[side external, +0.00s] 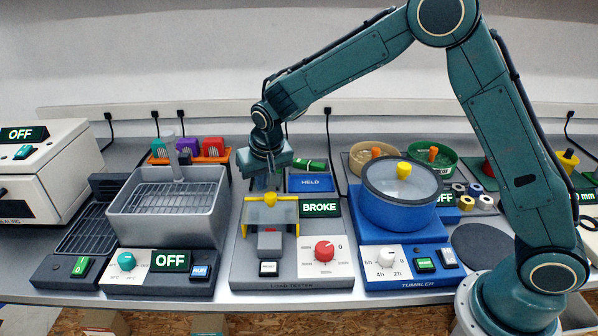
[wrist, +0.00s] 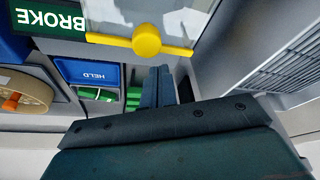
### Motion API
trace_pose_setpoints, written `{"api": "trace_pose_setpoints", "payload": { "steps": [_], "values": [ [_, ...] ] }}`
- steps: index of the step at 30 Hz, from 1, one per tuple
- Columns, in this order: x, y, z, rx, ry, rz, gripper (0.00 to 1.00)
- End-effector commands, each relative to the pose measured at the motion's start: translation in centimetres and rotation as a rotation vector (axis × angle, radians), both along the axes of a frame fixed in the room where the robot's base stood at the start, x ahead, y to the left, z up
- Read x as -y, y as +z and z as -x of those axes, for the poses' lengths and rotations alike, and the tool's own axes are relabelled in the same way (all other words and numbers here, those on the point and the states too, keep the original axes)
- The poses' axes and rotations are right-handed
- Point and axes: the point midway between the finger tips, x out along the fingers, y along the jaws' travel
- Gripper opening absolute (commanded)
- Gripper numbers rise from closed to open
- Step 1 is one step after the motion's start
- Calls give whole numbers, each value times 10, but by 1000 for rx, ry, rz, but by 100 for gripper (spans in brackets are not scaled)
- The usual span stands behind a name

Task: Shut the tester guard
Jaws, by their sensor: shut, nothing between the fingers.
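The load tester (side external: 245,270) stands mid-bench, with a green BROKE display (side external: 320,208) and a red dial (side external: 325,250). Its guard is a yellow-edged part (side external: 288,213) with a yellow knob (side external: 270,199) at its top. In the wrist view the guard's yellow bar and round knob (wrist: 147,40) cross the top, beside a pale, see-through-looking panel. I cannot tell how far the guard stands open. My gripper (side external: 264,182) is shut and empty, pointing down behind the guard. Its fingers (wrist: 160,86) are close to the yellow bar, apart from it in the wrist view.
A blue HELD bin (side external: 310,183) and green pieces (side external: 312,164) lie behind the tester. A grey basin (side external: 150,230) stands to the left and the blue tumbler (side external: 385,222) to the right, both close to the tester.

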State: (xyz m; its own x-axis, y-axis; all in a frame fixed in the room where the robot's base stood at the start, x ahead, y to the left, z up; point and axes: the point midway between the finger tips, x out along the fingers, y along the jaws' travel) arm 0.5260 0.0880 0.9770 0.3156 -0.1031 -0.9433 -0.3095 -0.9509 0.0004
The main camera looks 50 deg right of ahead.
Motion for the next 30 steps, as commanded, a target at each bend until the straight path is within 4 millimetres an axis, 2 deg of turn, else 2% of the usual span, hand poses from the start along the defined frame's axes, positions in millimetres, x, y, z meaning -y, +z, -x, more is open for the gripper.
{"api": "trace_pose_setpoints", "payload": {
  "steps": [7, 21, 30],
  "values": [
    [7, 5, -20, 10, -4, -1, 0],
    [-1, 70, 2, 13, -3, 0, 0],
    [-3, 95, 11, 11, -5, 1, 0]
  ]
}}
